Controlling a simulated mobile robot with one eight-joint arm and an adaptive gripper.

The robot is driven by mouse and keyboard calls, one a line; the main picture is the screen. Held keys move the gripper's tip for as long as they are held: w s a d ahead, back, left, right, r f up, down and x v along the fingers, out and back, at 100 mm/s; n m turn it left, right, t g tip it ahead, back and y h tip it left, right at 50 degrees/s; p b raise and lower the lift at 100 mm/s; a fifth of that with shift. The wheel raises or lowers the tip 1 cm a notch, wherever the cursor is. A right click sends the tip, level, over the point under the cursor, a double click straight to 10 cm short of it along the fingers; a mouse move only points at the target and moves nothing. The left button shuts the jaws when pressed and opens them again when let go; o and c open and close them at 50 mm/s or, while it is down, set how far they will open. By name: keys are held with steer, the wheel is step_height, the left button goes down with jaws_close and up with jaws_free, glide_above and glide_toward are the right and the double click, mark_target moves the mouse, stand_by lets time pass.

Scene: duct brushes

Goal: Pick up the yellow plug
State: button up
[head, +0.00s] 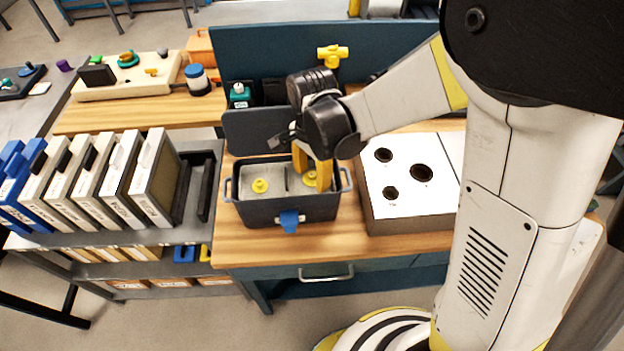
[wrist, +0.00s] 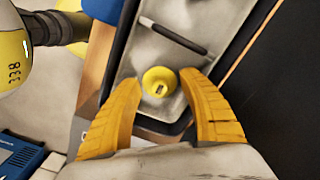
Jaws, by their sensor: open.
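A yellow plug (wrist: 159,81) lies in a grey tray compartment in the wrist view, close to and between my gripper's fingertips (wrist: 160,76). The fingers are open, with no clear grip on it. In the head view, my gripper (head: 312,172) points down into the right half of a dark open box (head: 290,208) on the wooden bench. A yellow plug (head: 309,178) shows there beside the fingers, partly hidden by them. Another yellow plug (head: 260,186) sits in the left half of the box.
A white-topped block with several dark holes (head: 408,176) stands right of the box. The box's raised lid (head: 250,130) is behind it. A dark rod (wrist: 172,38) lies beyond the plug. White panels (head: 120,170) stand on a shelf at left.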

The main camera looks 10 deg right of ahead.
steer(key=c, duration=0.5)
steer(key=shift+o, duration=0.2)
